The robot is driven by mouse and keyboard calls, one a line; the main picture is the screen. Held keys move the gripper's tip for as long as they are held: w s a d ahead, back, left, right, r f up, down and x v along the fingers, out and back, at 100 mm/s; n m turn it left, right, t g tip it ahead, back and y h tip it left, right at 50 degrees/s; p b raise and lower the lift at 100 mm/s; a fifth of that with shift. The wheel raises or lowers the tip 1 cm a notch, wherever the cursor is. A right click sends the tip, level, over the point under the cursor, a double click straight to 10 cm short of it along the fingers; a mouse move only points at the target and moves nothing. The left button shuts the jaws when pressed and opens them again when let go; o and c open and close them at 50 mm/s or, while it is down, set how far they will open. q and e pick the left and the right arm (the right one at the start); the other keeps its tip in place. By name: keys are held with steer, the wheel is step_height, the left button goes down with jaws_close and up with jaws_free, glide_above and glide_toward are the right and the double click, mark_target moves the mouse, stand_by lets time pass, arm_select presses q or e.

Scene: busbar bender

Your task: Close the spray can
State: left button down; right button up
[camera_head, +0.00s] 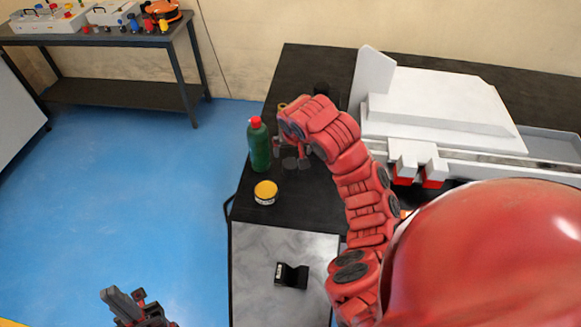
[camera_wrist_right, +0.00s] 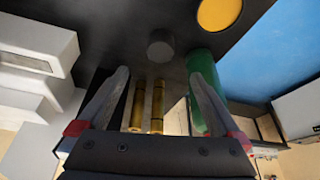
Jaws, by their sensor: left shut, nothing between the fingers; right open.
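No thing is clearly marked as the spray can. A green bottle (camera_head: 259,146) with a red cap stands upright on the black table; its green side also shows in the right wrist view (camera_wrist_right: 203,88). Two brass-coloured cylinders (camera_wrist_right: 147,106) show between my right fingers in the wrist view; whether the fingers surround them I cannot tell. A small dark grey cylinder (camera_wrist_right: 160,45) lies beyond the fingertips. My right gripper (camera_head: 292,153) is open just right of the bottle; its fingers (camera_wrist_right: 159,76) are apart. My left gripper (camera_head: 122,300) is shut and empty, low at left, over the floor.
A yellow-lidded tin (camera_head: 265,193) stands in front of the bottle. A black block (camera_head: 291,275) lies on the grey plate (camera_head: 262,245) nearer me. A large white machine (camera_head: 440,110) fills the right side. The table's left edge is close to the bottle.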

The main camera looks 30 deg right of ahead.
mark_target(291, 163)
steer(key=b+x, duration=0.4)
steer(key=x, duration=0.4)
steer(key=shift+w, duration=0.15)
steer(key=shift+f, duration=0.3)
steer(key=shift+w+d+f+b, duration=0.1)
steer(key=shift+w+f+b, duration=0.15)
steer(key=shift+f+b, duration=0.25)
steer(key=shift+w+p, duration=0.15)
steer(key=shift+p, duration=0.7)
steer(key=shift+p+x, duration=0.6)
steer(key=shift+x, duration=0.5)
steer(key=shift+d+f, duration=0.1)
steer(key=shift+f, duration=0.25)
steer(key=shift+w+f, duration=0.15)
